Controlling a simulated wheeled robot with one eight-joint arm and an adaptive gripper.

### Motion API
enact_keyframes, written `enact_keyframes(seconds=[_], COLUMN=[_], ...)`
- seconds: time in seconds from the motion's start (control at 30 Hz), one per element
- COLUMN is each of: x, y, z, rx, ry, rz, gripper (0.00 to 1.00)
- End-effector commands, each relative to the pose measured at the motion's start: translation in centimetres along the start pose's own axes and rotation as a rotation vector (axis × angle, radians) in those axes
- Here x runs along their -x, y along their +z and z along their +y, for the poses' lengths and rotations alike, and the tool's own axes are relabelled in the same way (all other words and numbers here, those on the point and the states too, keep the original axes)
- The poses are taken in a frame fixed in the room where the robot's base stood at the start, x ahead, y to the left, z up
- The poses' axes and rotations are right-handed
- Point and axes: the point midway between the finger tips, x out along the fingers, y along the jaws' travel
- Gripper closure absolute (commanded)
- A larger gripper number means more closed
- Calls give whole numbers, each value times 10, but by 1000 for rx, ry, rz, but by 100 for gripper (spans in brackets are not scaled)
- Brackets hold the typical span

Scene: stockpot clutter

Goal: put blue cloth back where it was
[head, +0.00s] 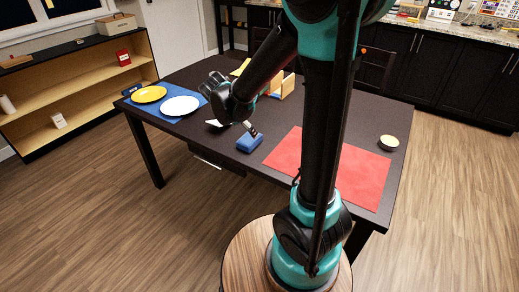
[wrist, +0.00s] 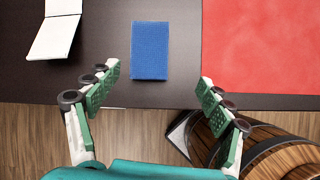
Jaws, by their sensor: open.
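The blue cloth (head: 249,142) is a small folded block lying on the dark table near its front edge, left of the red mat. In the wrist view the blue cloth (wrist: 150,50) lies flat, ahead of my gripper and between the lines of its fingers. My gripper (wrist: 160,84) is open and empty, its two green-padded fingers spread wide on either side. It is apart from the cloth, and its fingertips are near the table's front edge in that view. In the head view my arm's end partly hides the area just behind the cloth.
A red mat (wrist: 262,45) lies right of the cloth. A white folded item (wrist: 55,30) lies to its left. A yellow plate (head: 149,94) and a white plate (head: 180,106) sit on a blue mat (head: 150,112). A small bowl (head: 389,143) stands at the right.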

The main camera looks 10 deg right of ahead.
Motion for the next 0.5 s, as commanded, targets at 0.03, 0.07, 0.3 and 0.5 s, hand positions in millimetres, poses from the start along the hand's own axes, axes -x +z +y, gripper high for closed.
enact_keyframes(seconds=[0.03, 0.07, 0.3, 0.5], x=[-1, -2, -4, -4], y=[2, 2, -11, -34], z=[-16, -26, -106, -161], rx=[-107, -190, -960, -1602], ry=[-2, -2, -36, -112], rz=[21, 35, 177, 289], gripper=[20, 20, 20, 20])
